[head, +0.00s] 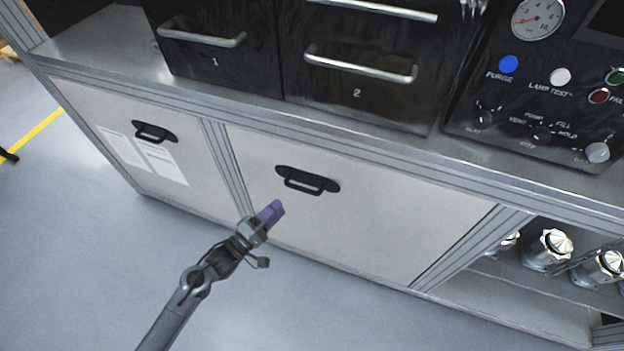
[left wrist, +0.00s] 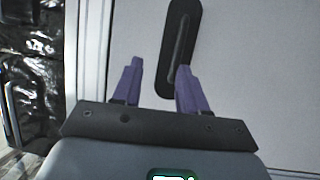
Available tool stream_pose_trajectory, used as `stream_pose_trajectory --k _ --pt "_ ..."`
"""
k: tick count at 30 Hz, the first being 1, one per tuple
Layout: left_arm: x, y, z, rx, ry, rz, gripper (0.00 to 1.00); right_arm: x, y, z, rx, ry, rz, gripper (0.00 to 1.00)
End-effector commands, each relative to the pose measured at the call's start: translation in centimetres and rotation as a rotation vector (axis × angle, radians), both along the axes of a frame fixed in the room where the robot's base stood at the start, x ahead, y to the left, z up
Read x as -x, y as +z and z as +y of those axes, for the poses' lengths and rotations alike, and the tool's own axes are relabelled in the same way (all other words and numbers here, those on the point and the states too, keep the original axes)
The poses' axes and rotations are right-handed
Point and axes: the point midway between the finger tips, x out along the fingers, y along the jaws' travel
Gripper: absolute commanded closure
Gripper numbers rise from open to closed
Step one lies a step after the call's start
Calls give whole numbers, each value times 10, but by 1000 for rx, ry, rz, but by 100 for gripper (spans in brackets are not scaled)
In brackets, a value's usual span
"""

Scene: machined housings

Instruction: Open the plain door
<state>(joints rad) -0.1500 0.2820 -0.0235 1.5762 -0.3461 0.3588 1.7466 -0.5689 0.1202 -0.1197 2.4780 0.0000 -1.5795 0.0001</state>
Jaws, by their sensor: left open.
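The plain door (head: 365,220) is the light panel in the middle of the cabinet, with no papers on it. It looks shut. Its black handle (head: 307,181) sits near its top left; the handle also shows in the left wrist view (left wrist: 181,50). My left gripper (head: 270,213), with purple fingers, is below and left of the handle in the head view. In the left wrist view my left gripper (left wrist: 155,80) is open, with the handle beyond the fingertips and nearer the right finger. Nothing is between the fingers. My right gripper is not in view.
A door with papers (head: 160,162) and its own black handle is on the left. Black drawers (head: 365,72) and a control panel (head: 540,90) stand on the worktop above. An open shelf with metal parts (head: 547,250) is at the right. The floor in front is clear.

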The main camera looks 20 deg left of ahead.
Motion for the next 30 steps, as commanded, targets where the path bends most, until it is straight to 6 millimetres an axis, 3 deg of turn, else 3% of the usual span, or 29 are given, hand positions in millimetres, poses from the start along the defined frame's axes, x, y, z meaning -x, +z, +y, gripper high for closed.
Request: stream_pose_trajectory --k 1,9,17,30 --pt "-6 -21 2 -5 1 -11 58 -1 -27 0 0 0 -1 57" --pt "-23 -35 6 -15 2 -58 58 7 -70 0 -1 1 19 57" --pt "-38 -33 1 -14 3 -69 58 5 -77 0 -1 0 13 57" --pt "-97 -22 -28 -13 2 -68 58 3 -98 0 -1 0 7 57"
